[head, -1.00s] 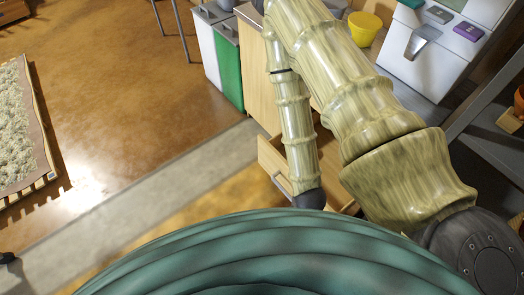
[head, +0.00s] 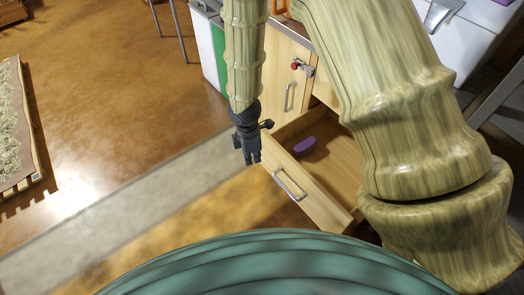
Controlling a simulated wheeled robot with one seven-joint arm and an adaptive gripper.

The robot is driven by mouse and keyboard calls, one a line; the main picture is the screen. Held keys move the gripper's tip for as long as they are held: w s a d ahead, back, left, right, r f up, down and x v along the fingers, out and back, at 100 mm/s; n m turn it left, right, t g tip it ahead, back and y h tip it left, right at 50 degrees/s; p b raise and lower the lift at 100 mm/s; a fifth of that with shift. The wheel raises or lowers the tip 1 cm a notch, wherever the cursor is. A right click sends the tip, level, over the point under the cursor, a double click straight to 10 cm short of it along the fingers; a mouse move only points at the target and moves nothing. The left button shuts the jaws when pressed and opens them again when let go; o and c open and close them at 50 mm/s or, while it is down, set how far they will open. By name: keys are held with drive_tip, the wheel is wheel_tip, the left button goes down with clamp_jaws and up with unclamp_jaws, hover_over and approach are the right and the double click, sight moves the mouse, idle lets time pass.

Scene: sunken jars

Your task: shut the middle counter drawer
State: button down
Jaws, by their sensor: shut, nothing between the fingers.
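A wooden counter drawer (head: 322,212) stands pulled out, with a metal bar handle (head: 290,185) on its front. Its inside shows, and a purple object (head: 304,146) lies in it near the front's far corner. Whether it is the middle drawer I cannot tell, as my arm hides part of the counter. My dark gripper (head: 253,160) hangs pointing down by the far left corner of the drawer front, in the picture just left of it. It is shut and empty. Whether it touches the drawer is unclear.
White and green bins (head: 218,50) stand behind. The floor (head: 120,110) to the left is open, with a rug (head: 8,130) at the edge.

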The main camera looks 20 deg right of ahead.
drive_tip(key=w+r+n+t+h+b, duration=0.1)
drive_tip(key=w+r+n+h+b, duration=0.1)
drive_tip(key=w+r+n+b, duration=0.3)
drive_tip(key=p, duration=0.2)
approach(264, 141)
drive_tip(key=s+a+f, duration=0.2)
drive_tip(key=s+f, duration=0.2)
drive_tip(key=shift+w+d+f+m, duration=0.1)
drive_tip(key=shift+w+d+m, duration=0.1)
drive_tip(key=shift+d, duration=0.3)
drive_tip(key=shift+w+d+m, duration=0.1)
drive_tip(key=shift+d+m, duration=0.1)
drive_tip(key=shift+d, duration=0.3)
drive_tip(key=w+d+p, duration=0.4)
drive_tip(key=d, duration=0.8)
drive_tip(key=w+d+p, duration=0.4)
drive_tip(key=d+p, duration=0.1)
drive_tip(key=d, duration=0.7)
drive_tip(key=shift+w+d, duration=0.3)
drive_tip(key=shift+w, duration=0.1)
drive_tip(key=shift+a, duration=0.15)
